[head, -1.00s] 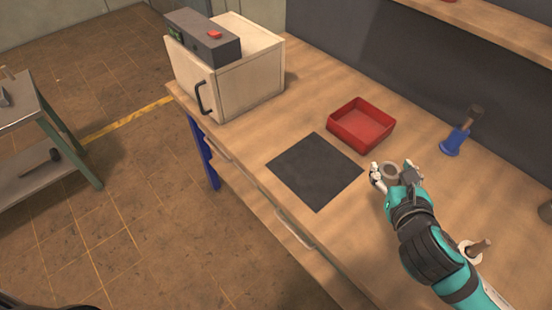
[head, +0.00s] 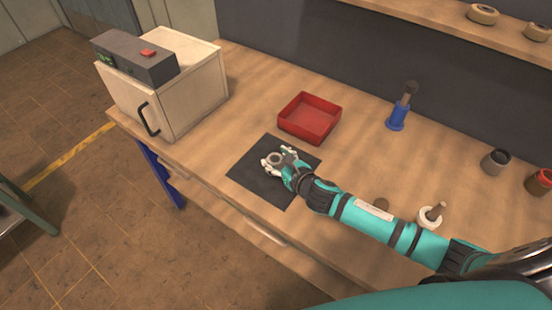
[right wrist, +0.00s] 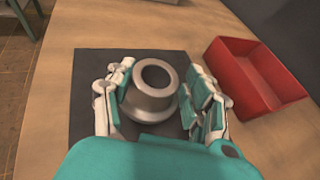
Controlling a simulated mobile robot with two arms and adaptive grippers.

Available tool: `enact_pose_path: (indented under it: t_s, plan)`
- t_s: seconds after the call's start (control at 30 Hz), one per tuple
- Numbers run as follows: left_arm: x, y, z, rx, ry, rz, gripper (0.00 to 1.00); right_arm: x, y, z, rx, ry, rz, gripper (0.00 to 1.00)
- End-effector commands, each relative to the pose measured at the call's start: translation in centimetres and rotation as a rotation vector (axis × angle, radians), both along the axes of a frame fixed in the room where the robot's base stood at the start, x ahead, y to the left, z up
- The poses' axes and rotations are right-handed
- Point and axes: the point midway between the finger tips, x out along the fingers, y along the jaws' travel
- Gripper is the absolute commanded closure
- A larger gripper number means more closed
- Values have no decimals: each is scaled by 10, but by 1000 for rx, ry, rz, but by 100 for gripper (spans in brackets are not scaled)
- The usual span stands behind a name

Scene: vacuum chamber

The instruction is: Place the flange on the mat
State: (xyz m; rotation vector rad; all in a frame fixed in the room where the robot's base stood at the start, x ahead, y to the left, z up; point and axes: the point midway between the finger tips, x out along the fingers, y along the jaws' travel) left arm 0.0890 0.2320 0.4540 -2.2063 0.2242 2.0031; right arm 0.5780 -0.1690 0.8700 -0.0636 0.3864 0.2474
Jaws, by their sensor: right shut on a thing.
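The flange (right wrist: 153,91) is a grey metal ring with a wide lower rim and a round hole. In the right wrist view it sits between the fingers of my right gripper (right wrist: 160,98), which is shut on it. In the head view my right gripper (head: 274,160) and the flange (head: 275,158) are over the black square mat (head: 262,190). The mat also shows behind the flange in the right wrist view (right wrist: 88,75). I cannot tell whether the flange touches the mat. My left gripper is not in view.
A red tray (head: 308,118) stands just behind the mat. A blue-based tool (head: 398,115), a white ring with a handle (head: 428,217) and a dark cup (head: 495,162) stand to the right.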

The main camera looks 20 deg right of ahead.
Motion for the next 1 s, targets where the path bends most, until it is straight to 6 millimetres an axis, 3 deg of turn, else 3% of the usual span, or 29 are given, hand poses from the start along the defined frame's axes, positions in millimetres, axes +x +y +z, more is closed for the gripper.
enact_pose_path:
  t_s: [0.1,0.2,0.5,0.87,0.9,1.0]
  plan:
    - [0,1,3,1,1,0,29,19,-3,0,1,-2,0,84]
    - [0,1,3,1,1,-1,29,25,-5,-2,1,0,0,84]
    - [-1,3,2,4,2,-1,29,25,-4,-36,2,2,0,84]
    - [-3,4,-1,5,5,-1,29,25,-5,-41,-1,0,1,84]
    - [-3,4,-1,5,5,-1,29,25,-5,-41,-1,1,1,46]
    - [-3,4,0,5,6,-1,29,25,-5,-41,0,1,1,33]
